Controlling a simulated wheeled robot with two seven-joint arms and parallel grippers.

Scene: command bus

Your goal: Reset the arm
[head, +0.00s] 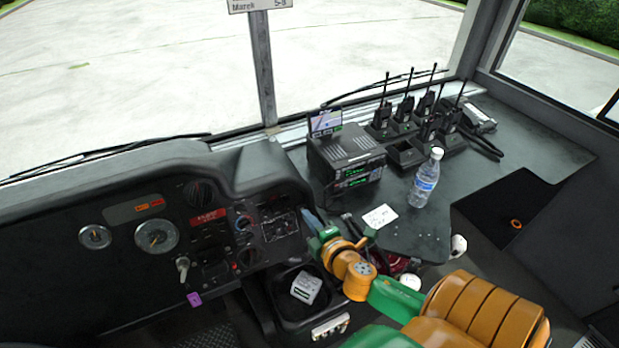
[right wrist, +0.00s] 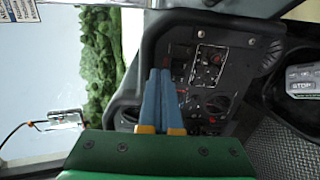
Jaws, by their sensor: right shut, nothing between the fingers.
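My right arm (head: 470,310), orange and green, reaches in from the lower right in the head view. My right gripper (head: 308,211) is at the right end of the dashboard, near the switch panel (head: 278,226). In the right wrist view the blue fingers of the right gripper (right wrist: 160,75) lie side by side, shut with nothing between them. They point toward the dashboard panel (right wrist: 212,68); whether they touch it I cannot tell. My left gripper is not in view.
A radio unit (head: 345,160) with a small screen stands right of the dashboard. A water bottle (head: 424,182), a white card (head: 380,216) and several walkie-talkies (head: 405,110) are on the dark counter. The windshield post (head: 263,65) stands behind.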

